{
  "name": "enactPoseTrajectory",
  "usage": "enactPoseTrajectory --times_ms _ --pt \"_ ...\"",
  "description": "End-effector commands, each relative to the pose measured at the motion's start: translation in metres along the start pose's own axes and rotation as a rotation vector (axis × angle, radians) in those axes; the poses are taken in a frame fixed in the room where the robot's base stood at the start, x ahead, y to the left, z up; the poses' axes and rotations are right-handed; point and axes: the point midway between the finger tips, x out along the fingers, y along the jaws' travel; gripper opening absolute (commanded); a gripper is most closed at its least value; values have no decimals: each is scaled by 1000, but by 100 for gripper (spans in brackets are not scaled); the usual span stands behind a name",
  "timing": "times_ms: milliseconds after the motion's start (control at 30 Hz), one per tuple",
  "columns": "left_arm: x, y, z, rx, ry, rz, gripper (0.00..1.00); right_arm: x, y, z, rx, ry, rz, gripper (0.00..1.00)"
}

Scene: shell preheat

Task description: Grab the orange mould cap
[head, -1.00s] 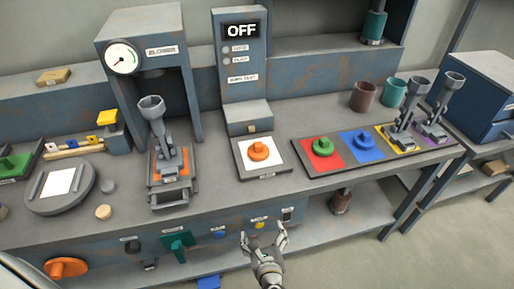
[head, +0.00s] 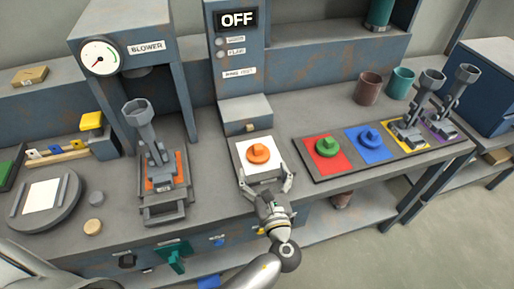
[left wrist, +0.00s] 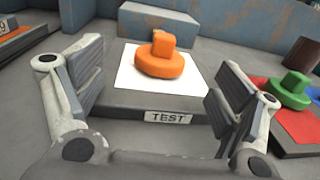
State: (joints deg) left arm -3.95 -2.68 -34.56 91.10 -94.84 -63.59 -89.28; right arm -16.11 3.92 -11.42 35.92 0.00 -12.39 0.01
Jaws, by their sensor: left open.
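The orange mould cap (head: 259,153) is a round disc with a raised knob. It lies on the white square of a grey pad (head: 243,181) in front of the OFF panel. In the left wrist view the orange mould cap (left wrist: 160,58) sits between and beyond the fingers, and the pad (left wrist: 120,108) reads TEST. My left gripper (head: 268,186) is open and empty at the front edge of the pad, short of the cap. Its spread fingers (left wrist: 155,92) show at both sides of the left wrist view. My right gripper is not in view.
To the right, a dark tray (head: 318,177) holds a green cap (head: 327,147) on red and a blue cap (head: 367,137) on blue. A grey funnel device (head: 150,140) stands at the left under the blower (head: 118,33). Bare bench lies between that device and the pad.

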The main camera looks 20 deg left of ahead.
Motion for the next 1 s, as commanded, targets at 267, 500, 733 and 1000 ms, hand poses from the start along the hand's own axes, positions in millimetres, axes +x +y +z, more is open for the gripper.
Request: enactPoseTrajectory --times_ms 267,500,733,1000 --pt "31 0 1 1 1 1 88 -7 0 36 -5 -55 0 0" --pt "63 -5 10 0 -1 1 88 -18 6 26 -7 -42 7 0" --pt "81 -5 6 0 1 0 88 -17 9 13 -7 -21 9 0" --pt "81 -5 6 0 1 0 78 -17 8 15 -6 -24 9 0"
